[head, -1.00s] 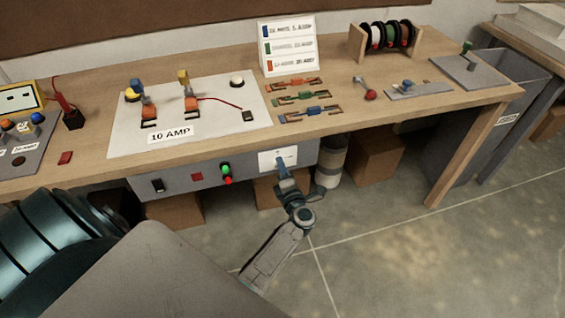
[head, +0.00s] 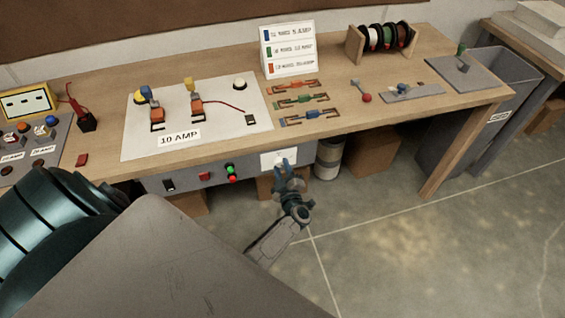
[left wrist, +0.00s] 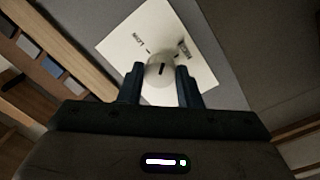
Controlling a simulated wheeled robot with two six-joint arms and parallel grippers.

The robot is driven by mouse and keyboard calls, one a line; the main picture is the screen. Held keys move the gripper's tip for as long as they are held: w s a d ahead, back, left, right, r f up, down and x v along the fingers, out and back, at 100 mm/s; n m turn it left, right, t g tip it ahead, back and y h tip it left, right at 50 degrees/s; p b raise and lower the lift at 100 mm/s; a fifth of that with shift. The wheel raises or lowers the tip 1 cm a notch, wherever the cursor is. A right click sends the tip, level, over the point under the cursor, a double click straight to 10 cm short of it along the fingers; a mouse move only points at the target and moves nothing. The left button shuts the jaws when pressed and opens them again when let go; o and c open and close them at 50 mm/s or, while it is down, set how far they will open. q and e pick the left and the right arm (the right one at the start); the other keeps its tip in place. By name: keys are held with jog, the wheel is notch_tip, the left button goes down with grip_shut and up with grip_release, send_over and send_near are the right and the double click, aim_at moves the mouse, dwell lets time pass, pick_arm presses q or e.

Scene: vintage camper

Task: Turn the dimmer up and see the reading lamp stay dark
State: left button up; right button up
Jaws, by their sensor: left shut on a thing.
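The dimmer is a pale round knob (left wrist: 160,72) with a dark pointer line, on a white plate (left wrist: 132,32) marked LOW at one side. The plate (head: 268,160) also shows in the head view on the grey front panel under the bench. My left gripper (head: 286,163) is at this plate; its two dark fingers (left wrist: 160,80) are shut on the knob's sides in the left wrist view. A pale, unlit round lamp (head: 239,83) sits on the white board; I cannot tell if it is the reading lamp. My right gripper is not in view.
The white board (head: 222,134) carries a "10 AMP" label and coloured clips. The panel has a black switch (head: 168,185), a red button (head: 204,176), and green and red round parts (head: 231,172). A bin (head: 327,158) and boxes stand under the bench.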

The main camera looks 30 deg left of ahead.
pick_arm(q)
jog(key=m+p, duration=0.1)
jog(key=m, duration=0.1)
jog(key=m+p, duration=0.2)
jog(key=shift+r+m, duration=0.2)
jog(key=shift+m, duration=0.1)
jog(key=shift+a+f+m+p, duration=0.1)
jog(key=shift+m+p, duration=0.8)
jog(key=shift+m, duration=0.5)
jog(key=o, duration=1)
jog(key=shift+f, duration=0.1)
jog(key=b+v, duration=0.2)
jog(key=v, duration=0.9)
jog(key=shift+a, duration=0.1)
